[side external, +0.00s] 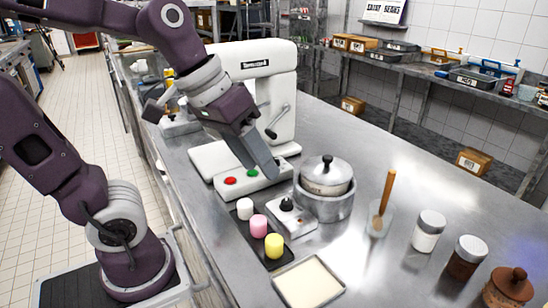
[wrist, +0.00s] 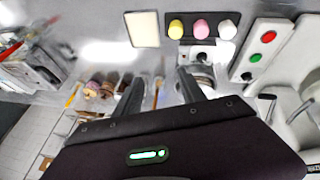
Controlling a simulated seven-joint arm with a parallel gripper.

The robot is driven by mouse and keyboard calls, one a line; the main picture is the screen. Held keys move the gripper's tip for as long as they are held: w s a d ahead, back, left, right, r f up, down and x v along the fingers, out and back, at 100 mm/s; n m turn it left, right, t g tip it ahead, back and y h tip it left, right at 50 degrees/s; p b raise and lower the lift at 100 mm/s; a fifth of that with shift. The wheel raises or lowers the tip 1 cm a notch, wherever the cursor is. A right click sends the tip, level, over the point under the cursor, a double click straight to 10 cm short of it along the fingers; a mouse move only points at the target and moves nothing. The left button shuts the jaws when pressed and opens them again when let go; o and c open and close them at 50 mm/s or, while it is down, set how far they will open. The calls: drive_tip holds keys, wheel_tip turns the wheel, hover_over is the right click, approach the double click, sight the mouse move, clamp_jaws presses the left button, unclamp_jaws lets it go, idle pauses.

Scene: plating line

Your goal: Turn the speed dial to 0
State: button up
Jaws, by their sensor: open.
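My gripper (side external: 266,165) is above and behind the dial, in front of the white mixer, and apart from the dial. In the wrist view the two fingers of my gripper (wrist: 160,76) stand wide apart with nothing between them. The dial's markings are too small to read.
A lidded metal pot (side external: 324,206) stands close right of the dial. The white mixer (side external: 284,100) has a base with red (side external: 230,181) and green (side external: 252,173) buttons. A dark tray (side external: 243,230) holds white, pink and yellow cylinders. Jars stand farther right on the steel counter.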

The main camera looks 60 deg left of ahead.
drive_tip(key=w+a+f+n, duration=0.2)
drive_tip(key=w+a, duration=0.2)
drive_tip(key=w, duration=0.3)
drive_tip(key=n+g+y, duration=0.2)
drive_tip(key=n+y, duration=0.3)
approach(275, 159)
drive_tip(key=f, duration=0.1)
drive_tip(key=x, duration=0.7)
drive_tip(key=shift+a, duration=0.15)
clamp_jaws()
